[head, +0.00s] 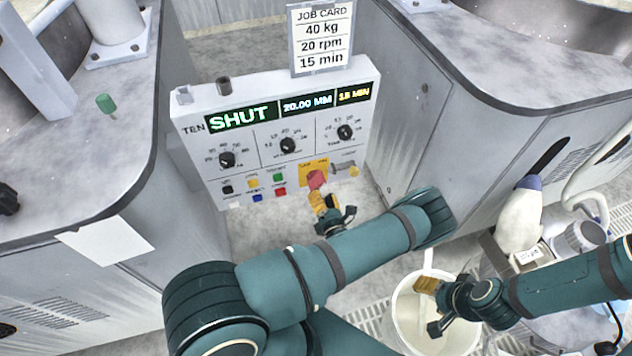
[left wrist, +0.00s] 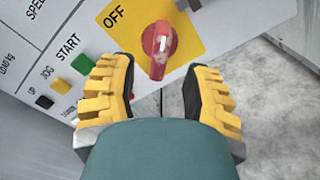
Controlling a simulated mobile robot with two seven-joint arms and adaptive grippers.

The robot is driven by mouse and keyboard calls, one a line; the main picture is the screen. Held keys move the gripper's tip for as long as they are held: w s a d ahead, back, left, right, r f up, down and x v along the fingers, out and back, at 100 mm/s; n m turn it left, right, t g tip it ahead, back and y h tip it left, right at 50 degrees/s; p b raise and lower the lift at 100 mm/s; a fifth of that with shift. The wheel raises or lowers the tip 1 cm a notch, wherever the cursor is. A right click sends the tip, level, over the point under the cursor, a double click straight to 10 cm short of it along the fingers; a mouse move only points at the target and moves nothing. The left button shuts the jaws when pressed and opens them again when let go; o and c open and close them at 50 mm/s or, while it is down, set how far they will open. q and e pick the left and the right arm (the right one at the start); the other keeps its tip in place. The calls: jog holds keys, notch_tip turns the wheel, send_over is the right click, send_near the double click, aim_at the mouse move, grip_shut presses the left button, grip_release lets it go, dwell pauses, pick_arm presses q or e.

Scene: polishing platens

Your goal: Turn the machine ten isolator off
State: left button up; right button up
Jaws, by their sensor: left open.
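The machine ten control panel (head: 236,150) is a white box marked TEN, with a display reading SHUT, 20.00 MM and 15 MIN. Its isolator is a red rotary handle (head: 317,179) on a yellow plate at the lower right of the panel. In the left wrist view the red handle (left wrist: 159,48) stands nearly upright, with a white mark near its middle, and OFF is printed to its upper left. My left gripper (left wrist: 160,88) is open, its yellow fingers either side of and just below the handle, apart from it. My right gripper (head: 440,308) is over a white bucket; its jaws are unclear.
Black, yellow, green, blue and red buttons (head: 279,177) sit left of the isolator, below three black dials (head: 288,145). A job card (head: 321,38) stands on top. Grey machine housings flank the panel. A white bucket (head: 404,318) and a white bottle (head: 519,220) stand at the right.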

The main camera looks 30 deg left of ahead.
aim_at(319, 188)
pick_arm(q)
jog(key=b+x, duration=0.1)
jog(key=x, duration=0.5)
jog(key=shift+w+a, duration=0.1)
jog(key=shift+a, duration=0.15)
grip_shut()
